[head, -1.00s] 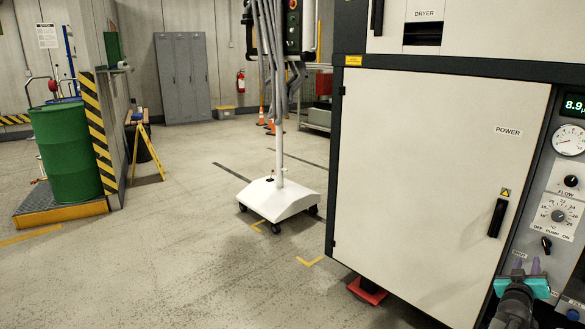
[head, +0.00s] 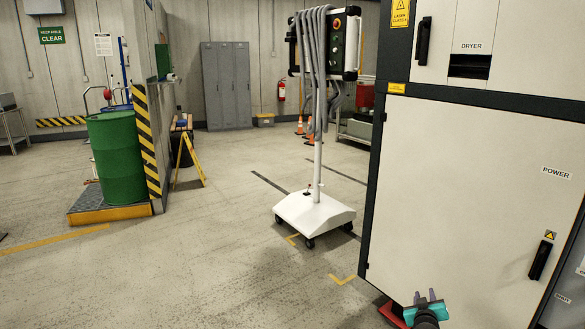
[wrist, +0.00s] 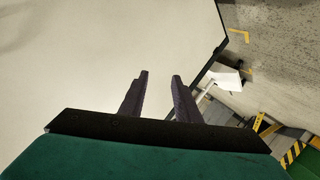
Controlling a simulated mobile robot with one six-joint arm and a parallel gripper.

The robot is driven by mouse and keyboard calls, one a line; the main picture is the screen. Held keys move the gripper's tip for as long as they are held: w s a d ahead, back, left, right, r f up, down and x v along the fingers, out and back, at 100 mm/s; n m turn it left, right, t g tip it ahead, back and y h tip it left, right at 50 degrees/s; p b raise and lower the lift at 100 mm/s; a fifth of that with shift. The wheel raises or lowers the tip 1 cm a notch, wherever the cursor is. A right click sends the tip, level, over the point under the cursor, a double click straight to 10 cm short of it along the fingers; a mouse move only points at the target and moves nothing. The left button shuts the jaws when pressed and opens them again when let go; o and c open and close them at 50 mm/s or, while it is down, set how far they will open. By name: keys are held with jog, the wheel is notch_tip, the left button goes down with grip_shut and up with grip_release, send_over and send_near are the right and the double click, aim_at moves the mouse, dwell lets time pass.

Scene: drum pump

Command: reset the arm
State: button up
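My gripper (head: 426,297) shows at the bottom of the head view, in front of the lower part of the large white machine cabinet (head: 470,200). Its two dark fingers point up and its body is teal. In the wrist view my gripper (wrist: 160,95) has its two fingers apart with a clear gap and nothing between them. The pale cabinet panel (wrist: 100,50) fills the left and middle of that view beyond the fingers. I cannot tell the exact distance to it.
A white wheeled stand (head: 314,212) with a control box and hanging cables stands left of the cabinet. A green drum (head: 117,158) sits on a yellow-edged platform (head: 110,213) beside a striped post (head: 145,130).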

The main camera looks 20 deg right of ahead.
jog(key=w+a+f+n+g+y+p, duration=0.1)
jog(key=a+f+y, duration=0.15)
jog(key=a, duration=0.45)
jog(key=w+a+f+y+p, duration=0.1)
jog(key=a+f+p, duration=0.1)
jog(key=a+f, duration=0.35)
jog(key=w+a+f+n+g+y+p, duration=0.1)
jog(key=w+a+f, duration=0.1)
jog(key=a, duration=0.6)
jog(key=s+a+f+n+g+y+p, duration=0.1)
jog(key=s+a+f+y+p, duration=0.2)
jog(key=a, duration=0.5)
jog(key=s+a+f+g+p, duration=0.1)
jog(key=s+a+f+g, duration=0.2)
jog(key=a, duration=0.5)
jog(key=s+a+f+n+g+y+p, duration=0.1)
jog(key=s+a+f+g+p, duration=0.1)
jog(key=s+a+f, duration=0.35)
jog(key=s+a+f+g+y+p, duration=0.1)
jog(key=s+a+f+g, duration=0.1)
jog(key=s+a, duration=0.65)
jog(key=s+r+m+g, duration=0.2)
jog(key=s+g, duration=0.4)
jog(key=s, duration=1.1)
jog(key=shift+s+d+r+g, duration=0.2)
jog(key=shift+d+g, duration=0.15)
jog(key=shift+g, duration=0.05)
jog(key=shift+d, duration=0.1)
